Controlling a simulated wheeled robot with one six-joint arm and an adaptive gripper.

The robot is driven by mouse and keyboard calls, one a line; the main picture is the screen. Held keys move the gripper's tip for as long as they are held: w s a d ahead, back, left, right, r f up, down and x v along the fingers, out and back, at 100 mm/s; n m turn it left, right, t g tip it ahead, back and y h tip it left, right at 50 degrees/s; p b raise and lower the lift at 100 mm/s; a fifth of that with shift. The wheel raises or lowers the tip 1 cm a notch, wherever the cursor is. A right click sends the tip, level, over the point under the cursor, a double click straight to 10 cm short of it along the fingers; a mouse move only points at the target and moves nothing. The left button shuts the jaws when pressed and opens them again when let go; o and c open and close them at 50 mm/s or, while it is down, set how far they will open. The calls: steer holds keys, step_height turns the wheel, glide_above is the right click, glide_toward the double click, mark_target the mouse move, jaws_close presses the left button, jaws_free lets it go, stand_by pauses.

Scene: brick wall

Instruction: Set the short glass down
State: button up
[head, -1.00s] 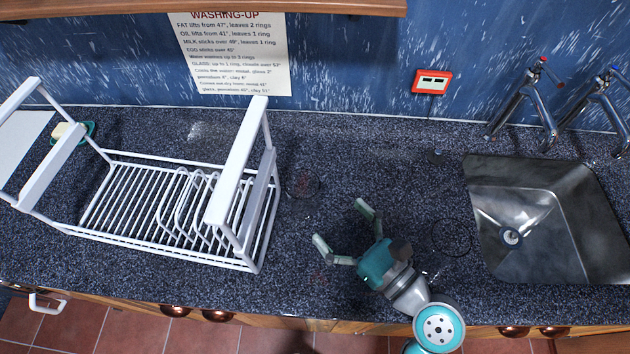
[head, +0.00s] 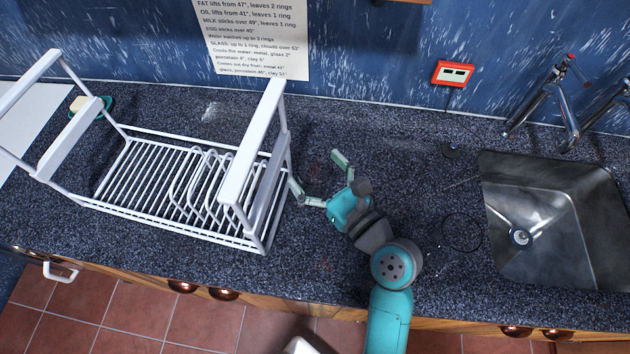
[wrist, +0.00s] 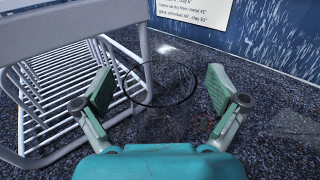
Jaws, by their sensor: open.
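A clear, nearly invisible glass shows in the wrist view as a thin dark rim (wrist: 163,106) with a faint body below it. It looks upright on the speckled worktop (head: 350,115). My gripper (head: 315,168) is open, low over the worktop just right of the white dish rack (head: 252,150). In the wrist view the fingers stand to the left and right of the glass, with gaps showing. In the head view the glass is too faint to outline clearly between the fingers.
The rack's right end frame is close to my left finger. A thin dark ring (head: 463,232), perhaps another clear glass, lies between my arm and the steel sink (head: 550,220). Taps (head: 560,110) stand behind the sink. Worktop behind my gripper looks clear.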

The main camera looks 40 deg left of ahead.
steer(key=shift+a, duration=0.1)
jaws_close()
stand_by(0.3)
